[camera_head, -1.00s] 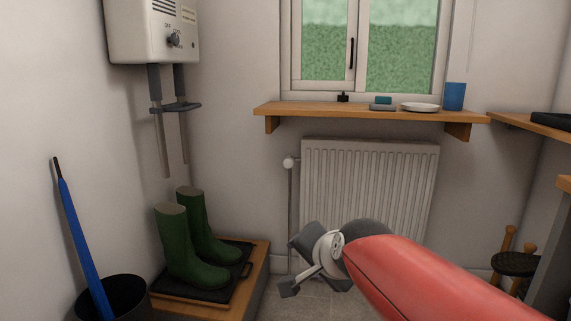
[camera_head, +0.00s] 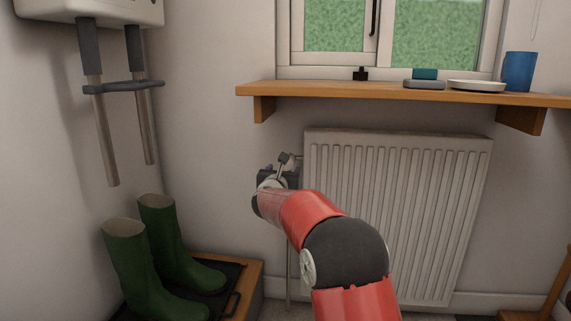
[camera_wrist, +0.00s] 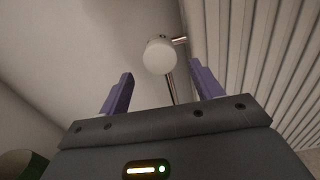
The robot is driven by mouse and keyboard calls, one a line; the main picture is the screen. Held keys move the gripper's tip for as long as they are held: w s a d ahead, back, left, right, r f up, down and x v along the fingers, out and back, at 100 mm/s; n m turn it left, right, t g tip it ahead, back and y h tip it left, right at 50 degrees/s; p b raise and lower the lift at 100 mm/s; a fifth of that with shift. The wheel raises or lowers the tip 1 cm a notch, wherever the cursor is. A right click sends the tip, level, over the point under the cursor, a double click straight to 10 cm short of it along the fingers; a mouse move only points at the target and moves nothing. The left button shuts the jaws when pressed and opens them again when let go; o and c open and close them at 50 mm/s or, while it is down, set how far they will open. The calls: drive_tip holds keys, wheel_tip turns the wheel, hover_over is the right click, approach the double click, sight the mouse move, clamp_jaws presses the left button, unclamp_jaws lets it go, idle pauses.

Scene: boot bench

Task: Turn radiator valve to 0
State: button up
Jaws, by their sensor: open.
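The radiator valve (camera_wrist: 159,56) is a round white knob on a metal pipe, seen in the wrist view just beyond the fingertips, between their lines. My gripper (camera_wrist: 161,80) is open, with its two purple fingers on either side of the view and nothing between them; the knob looks apart from both fingers. In the head view my gripper (camera_head: 284,166) is at the radiator's upper left corner and hides the knob. The white ribbed radiator (camera_head: 400,205) hangs on the wall below the window; it also shows in the wrist view (camera_wrist: 262,60). No valve markings are readable.
A wooden shelf (camera_head: 330,90) above the radiator carries a blue cup (camera_head: 519,71), a white dish (camera_head: 476,86) and small items. Green boots (camera_head: 142,268) stand on a tray on a low bench at left. A pipe bracket (camera_head: 124,87) hangs on the left wall.

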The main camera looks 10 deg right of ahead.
sight(287, 170)
drive_tip(key=p+x, duration=0.1)
drive_tip(key=x, duration=0.5)
drive_tip(key=shift+w+d+p, duration=0.1)
drive_tip(key=shift+w+p, duration=0.05)
drive_tip(key=shift+p, duration=0.25)
drive_tip(key=c, duration=1)
drive_tip(key=shift+n, duration=0.3)
